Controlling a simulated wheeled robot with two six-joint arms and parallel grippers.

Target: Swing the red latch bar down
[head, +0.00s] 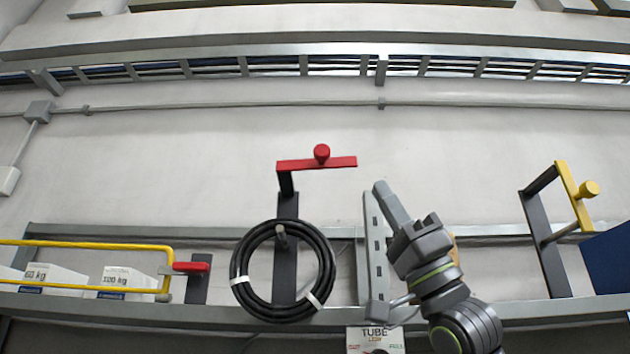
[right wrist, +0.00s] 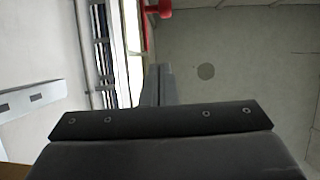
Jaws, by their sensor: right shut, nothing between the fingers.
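The red latch bar (head: 342,162) lies about level in the head view, its left end at the top of a dark bracket, with a round red knob (head: 322,152) on it. In the right wrist view a red bar (right wrist: 147,32) and its knob (right wrist: 160,10) show at the top, beyond the fingers. My right gripper (head: 381,187) is shut and empty, below and right of the bar's free end, apart from it in the head view. It also shows in the right wrist view (right wrist: 158,72). My left gripper is not in view.
A black hose coil (head: 325,270) hangs below the red bar. A slotted grey upright (head: 372,245) stands beside my right gripper. A yellow bar with a knob (head: 590,188) is at right. A yellow rail (head: 90,243) with a red end piece (head: 190,267) is at left.

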